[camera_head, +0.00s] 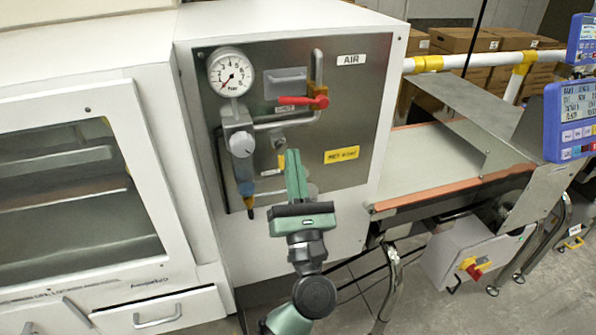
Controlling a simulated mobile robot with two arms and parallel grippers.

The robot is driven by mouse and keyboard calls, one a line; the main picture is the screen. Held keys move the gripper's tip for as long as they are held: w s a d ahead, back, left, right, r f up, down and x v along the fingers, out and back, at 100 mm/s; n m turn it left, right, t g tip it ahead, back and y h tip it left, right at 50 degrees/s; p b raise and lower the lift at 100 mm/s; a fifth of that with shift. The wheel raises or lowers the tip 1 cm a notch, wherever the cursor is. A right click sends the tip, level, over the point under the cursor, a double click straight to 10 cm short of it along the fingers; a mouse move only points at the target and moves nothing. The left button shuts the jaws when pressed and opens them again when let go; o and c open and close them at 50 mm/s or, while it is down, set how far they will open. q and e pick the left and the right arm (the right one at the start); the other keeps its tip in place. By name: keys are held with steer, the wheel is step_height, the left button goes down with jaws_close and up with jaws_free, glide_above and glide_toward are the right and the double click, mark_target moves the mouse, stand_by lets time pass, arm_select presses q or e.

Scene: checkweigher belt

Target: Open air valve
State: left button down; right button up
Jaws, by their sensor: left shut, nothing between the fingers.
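The air valve's red lever (300,101) is on the metal panel under the AIR label (351,59). The lever lies about level, across the vertical pipe (318,66), and points left from its pivot. My left gripper (293,158) is shut and empty, with its green fingers pointing up in front of the lower panel. In the picture it is below the lever and apart from it. The round pressure gauge (230,73) is at the panel's upper left, its needle pointing down and left. My right gripper is not in view.
A regulator with a grey knob (241,144) hangs below the gauge. A yellow label (341,155) is at the panel's lower right. A glass-door cabinet (75,200) stands to the left. The conveyor (430,193) and a blue display (571,120) are to the right.

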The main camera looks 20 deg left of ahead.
mark_target(302, 101)
arm_select(q)
steer(key=w+a+r+p, duration=0.1)
steer(key=w+r+p, duration=0.3)
steer(key=r, duration=0.2)
steer(key=shift+w+a, duration=0.15)
steer(key=shift+a, duration=0.05)
steer(key=shift+r, duration=0.1)
steer(key=shift+a+r+m+h+p, duration=0.1)
steer(key=shift+r+m+h+p, duration=0.15)
steer(key=shift+m+h+p, duration=0.4)
